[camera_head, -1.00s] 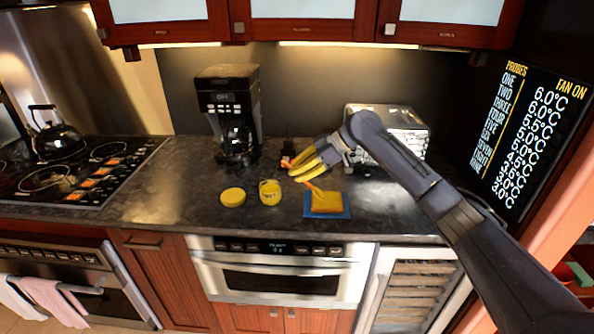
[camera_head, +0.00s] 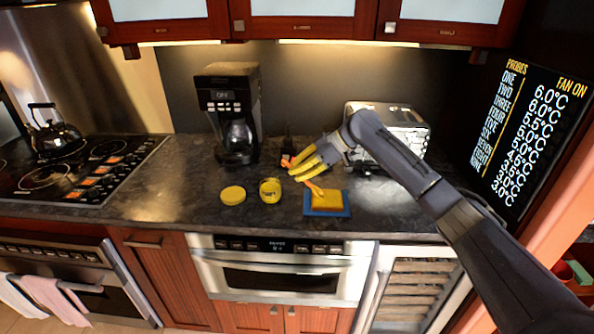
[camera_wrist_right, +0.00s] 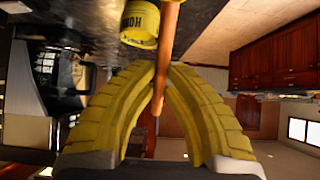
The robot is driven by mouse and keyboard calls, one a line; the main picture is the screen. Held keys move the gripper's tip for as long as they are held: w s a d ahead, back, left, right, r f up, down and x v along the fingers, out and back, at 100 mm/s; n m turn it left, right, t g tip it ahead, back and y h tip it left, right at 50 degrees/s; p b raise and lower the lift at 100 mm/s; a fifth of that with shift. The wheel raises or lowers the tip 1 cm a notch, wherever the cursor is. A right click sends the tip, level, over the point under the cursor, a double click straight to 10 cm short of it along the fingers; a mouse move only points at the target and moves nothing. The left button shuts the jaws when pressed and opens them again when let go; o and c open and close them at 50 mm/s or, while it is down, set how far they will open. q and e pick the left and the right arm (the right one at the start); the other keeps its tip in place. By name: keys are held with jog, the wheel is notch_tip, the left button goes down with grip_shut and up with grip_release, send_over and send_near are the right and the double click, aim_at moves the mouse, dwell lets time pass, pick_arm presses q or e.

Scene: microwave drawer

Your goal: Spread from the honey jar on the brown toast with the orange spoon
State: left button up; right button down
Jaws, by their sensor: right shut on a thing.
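The honey jar (camera_head: 270,190) is yellow and stands open on the dark counter; the wrist view shows its label (camera_wrist_right: 140,22). A yellow lid (camera_head: 233,195) lies left of it. The toast (camera_head: 327,201) looks yellow-orange and lies on a blue square board (camera_head: 338,213) right of the jar. My right gripper (camera_head: 294,170) is shut on the orange spoon (camera_head: 314,188), above and behind the jar and toast. The spoon's lower end is over or at the toast's upper left edge; I cannot tell whether it touches. In the wrist view the spoon (camera_wrist_right: 168,45) passes between the yellow fingers. My left gripper is not in view.
A coffee maker (camera_head: 232,112) stands behind and left of the jar. A silver toaster-like appliance (camera_head: 390,130) stands behind my right arm. A stove with a kettle (camera_head: 55,135) is at the left. The counter left of the lid is clear.

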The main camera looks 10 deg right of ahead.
aim_at(308, 181)
jog(key=shift+f, duration=1.15)
dwell(1.6)
jog(key=shift+d, duration=0.15)
jog(key=shift+s+d+r, duration=0.1)
jog(key=shift+s+d, duration=0.1)
jog(key=shift+d, duration=0.45)
jog(key=shift+s+d, duration=0.15)
jog(key=shift+d, duration=0.45)
jog(key=shift+d, duration=0.2)
jog(key=shift+s+d, duration=0.15)
jog(key=shift+d, duration=0.4)
jog(key=shift+s+d, duration=0.15)
jog(key=shift+d, duration=0.35)
jog(key=shift+a, duration=0.2)
jog(key=shift+w+a, duration=0.2)
jog(key=shift+a, duration=0.35)
jog(key=shift+w+a, duration=0.15)
jog(key=shift+a, duration=0.4)
